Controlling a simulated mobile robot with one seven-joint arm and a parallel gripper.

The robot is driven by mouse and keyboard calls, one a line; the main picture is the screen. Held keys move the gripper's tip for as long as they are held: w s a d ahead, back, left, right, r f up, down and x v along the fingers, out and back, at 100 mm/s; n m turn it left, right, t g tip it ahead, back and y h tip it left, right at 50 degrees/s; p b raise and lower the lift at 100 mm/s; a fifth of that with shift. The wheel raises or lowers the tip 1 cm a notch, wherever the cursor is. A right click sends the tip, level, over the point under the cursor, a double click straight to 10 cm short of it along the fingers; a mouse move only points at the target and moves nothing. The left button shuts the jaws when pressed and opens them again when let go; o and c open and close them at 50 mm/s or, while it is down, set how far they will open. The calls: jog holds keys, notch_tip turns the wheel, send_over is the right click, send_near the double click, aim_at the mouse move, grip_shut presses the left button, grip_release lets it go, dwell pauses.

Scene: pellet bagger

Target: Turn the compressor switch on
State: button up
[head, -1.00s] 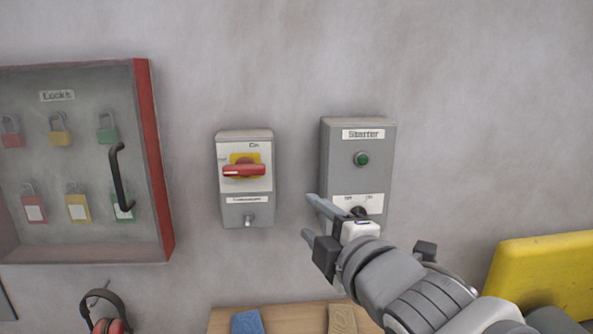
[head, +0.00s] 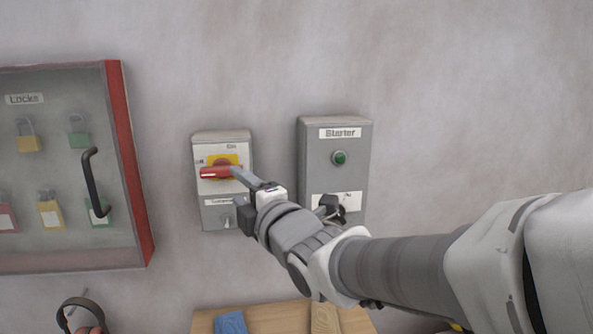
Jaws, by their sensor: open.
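The compressor switch box (head: 242,143) is a grey box on the wall with a red rotary handle (head: 213,173) on a yellow plate. The handle lies horizontal; an "On" label is above it. The label below the handle is partly covered by my gripper. My gripper (head: 236,192) is open, with its fingers in front of the right and lower right part of the switch box. One fingertip overlaps the right end of the red handle; I cannot tell whether it touches. Nothing shows between the fingers.
A grey Starter box (head: 308,160) with a green button (head: 340,158) is to the right, its lower part behind my arm. A glass-fronted lock cabinet (head: 135,180) with a black handle is at left. A wooden surface (head: 278,318) is below.

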aim_at(224, 173)
jog(key=shift+p+x, duration=0.55)
jog(key=shift+x, duration=3.4)
grip_shut()
